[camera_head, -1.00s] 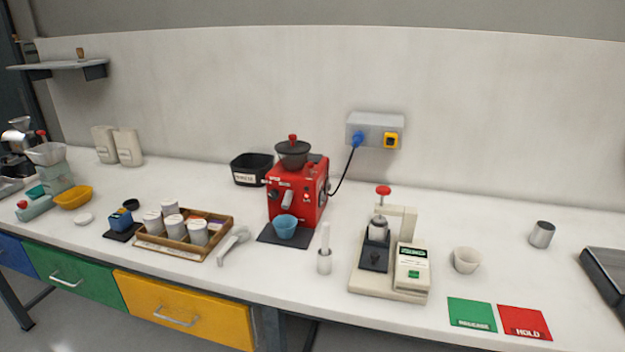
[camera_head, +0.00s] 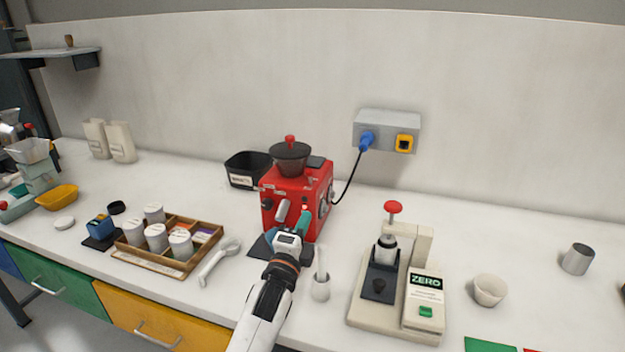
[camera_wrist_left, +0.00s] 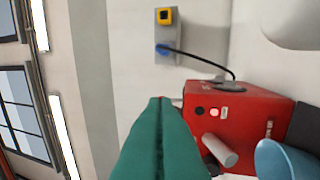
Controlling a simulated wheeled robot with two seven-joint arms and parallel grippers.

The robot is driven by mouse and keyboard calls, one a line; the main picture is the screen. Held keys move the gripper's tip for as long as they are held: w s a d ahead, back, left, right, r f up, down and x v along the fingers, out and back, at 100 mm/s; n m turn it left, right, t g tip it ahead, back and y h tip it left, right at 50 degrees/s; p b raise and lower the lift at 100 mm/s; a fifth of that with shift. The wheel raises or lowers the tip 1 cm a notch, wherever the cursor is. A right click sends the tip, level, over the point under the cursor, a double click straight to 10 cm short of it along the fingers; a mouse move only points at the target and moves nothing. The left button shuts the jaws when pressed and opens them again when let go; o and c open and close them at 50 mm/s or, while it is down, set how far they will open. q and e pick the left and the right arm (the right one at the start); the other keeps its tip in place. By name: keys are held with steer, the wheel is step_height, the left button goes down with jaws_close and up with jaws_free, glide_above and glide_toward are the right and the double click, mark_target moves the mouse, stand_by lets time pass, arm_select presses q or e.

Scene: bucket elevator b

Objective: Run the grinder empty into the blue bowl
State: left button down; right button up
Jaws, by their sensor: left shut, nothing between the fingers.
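The red grinder (camera_head: 295,190) stands against the back of the bench with a dark hopper (camera_head: 290,158) on top. In the left wrist view it appears turned sideways (camera_wrist_left: 250,130), with a white spout (camera_wrist_left: 219,150) and small round buttons on its front. My right gripper is out of view.
A cord runs from the grinder to the wall socket box (camera_head: 387,130). A portafilter-like handle (camera_head: 220,260) and a wooden tray (camera_head: 160,262) lie to the left.

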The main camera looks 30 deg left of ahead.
mark_target(310, 183)
arm_select(q)
steer(key=shift+s+a+p+x, duration=0.1)
steer(key=shift+a+p+x, duration=0.45)
steer(key=shift+x, duration=1.6)
steer(key=shift+s+a+p+x, duration=0.1)
steer(key=shift+a+p+x, duration=0.45)
steer(key=shift+x, duration=1.55)
steer(key=shift+s+a+p+x, duration=0.1)
steer(key=shift+a+p+x, duration=0.45)
steer(key=shift+x, duration=1.6)
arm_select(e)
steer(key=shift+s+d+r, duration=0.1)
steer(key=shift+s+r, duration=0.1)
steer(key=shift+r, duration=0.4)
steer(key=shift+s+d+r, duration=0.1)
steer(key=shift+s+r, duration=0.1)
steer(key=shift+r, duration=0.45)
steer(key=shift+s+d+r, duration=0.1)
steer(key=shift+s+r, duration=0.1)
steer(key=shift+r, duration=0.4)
arm_select(q)
steer(key=shift+d+p, duration=0.25)
steer(key=shift+p, duration=0.05)
